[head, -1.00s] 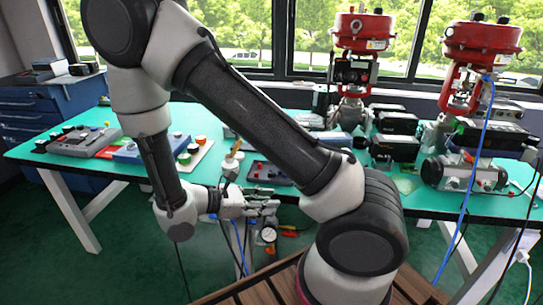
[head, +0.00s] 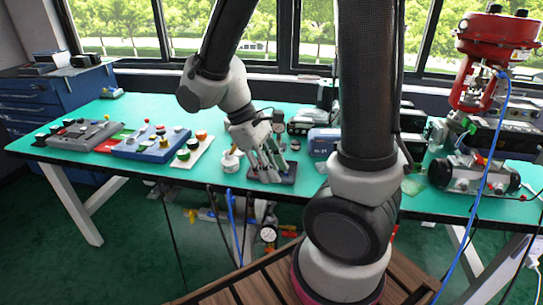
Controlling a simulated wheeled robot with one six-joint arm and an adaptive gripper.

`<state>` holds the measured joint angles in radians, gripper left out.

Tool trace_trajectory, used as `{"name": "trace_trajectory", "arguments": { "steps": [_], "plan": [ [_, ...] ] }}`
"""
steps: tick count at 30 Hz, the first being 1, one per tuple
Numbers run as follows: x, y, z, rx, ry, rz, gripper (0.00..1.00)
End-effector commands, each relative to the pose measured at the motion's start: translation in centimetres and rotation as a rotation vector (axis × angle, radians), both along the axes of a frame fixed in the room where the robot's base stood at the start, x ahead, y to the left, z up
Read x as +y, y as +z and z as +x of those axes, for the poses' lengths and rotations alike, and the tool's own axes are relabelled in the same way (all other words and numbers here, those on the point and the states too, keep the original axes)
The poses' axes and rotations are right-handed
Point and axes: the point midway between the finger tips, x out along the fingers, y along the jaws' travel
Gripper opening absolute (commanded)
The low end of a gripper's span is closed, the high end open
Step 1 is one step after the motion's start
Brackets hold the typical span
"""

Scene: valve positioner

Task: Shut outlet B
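No label reading outlet B is legible in the head view. A small pressure gauge (head: 268,234) with orange-red parts beside it shows below the table's front edge. A blue hose (head: 232,205) hangs near it. My gripper (head: 267,171) points down over a dark flat panel (head: 288,178) near the table's front edge and partly covers it. Its fingers look apart, with nothing seen between them. Whether they touch the panel cannot be told. A white round fitting with a knob (head: 230,161) stands just left of my gripper.
On the green table (head: 130,107) are a grey control box (head: 85,134), a blue one (head: 152,145) and a pale plate with coloured buttons (head: 190,152). A red valve actuator (head: 497,38) stands at the right. My arm hides the table's middle right.

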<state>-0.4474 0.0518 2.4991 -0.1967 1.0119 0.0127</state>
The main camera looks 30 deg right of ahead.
Motion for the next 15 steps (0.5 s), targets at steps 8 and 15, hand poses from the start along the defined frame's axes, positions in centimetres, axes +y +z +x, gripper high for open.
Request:
{"name": "trace_trajectory", "arguments": {
  "steps": [8,15],
  "plan": [
    [-0.3,2.1,-0.4,-0.103,-0.099,0.091,0.30],
    [-0.3,2.4,-0.5,-0.118,-0.115,0.106,0.30]
  ]
}}
